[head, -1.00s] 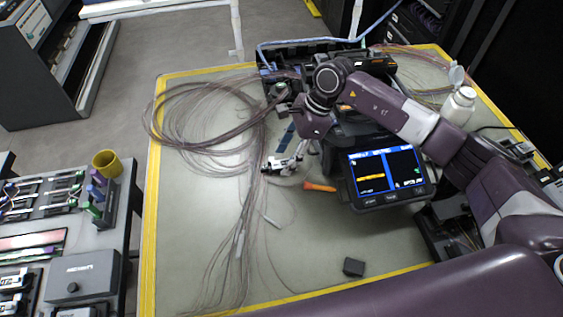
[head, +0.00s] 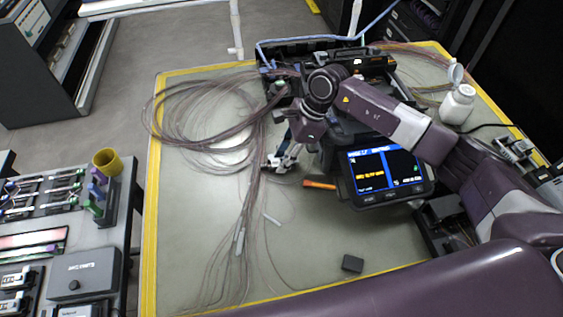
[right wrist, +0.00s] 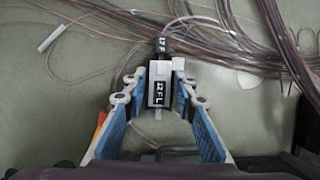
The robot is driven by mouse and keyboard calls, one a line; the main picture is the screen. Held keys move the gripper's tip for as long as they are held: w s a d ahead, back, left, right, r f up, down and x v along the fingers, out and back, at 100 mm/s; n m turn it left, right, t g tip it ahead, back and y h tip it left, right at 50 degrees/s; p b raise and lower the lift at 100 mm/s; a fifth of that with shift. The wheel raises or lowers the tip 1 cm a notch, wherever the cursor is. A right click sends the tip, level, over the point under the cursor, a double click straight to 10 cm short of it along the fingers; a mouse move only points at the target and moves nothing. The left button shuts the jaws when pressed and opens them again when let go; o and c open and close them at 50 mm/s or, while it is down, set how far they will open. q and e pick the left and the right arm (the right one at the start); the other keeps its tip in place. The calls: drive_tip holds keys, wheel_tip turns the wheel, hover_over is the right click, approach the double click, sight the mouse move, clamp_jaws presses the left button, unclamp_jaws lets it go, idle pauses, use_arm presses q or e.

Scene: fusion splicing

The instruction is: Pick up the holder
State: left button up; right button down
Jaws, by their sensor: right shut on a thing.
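The holder (right wrist: 159,88) is a small dark block with white lettering and a pale edge, seen in the right wrist view. Its far end meets thin fibers. My right gripper (right wrist: 158,78) is shut on it, with one blue-padded finger on each side. In the head view my right gripper (head: 277,162) points down at the mat beside the fiber bundle, left of the splicer; the holder is too small there to make out clearly. I cannot tell whether the holder touches the mat. My left gripper is not in view.
The splicer's lit screen (head: 386,172) stands close right of the gripper. An orange-handled tool (head: 319,184) lies between them. Loose fibers (head: 205,125) spread over the mat's left side. A small dark block (head: 353,263) lies near the front; the mat around it is clear.

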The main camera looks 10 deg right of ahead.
drive_tip(key=shift+r, duration=0.15)
wheel_tip(320, 180, up, 20)
drive_tip(key=b, duration=0.3)
idle(0.4)
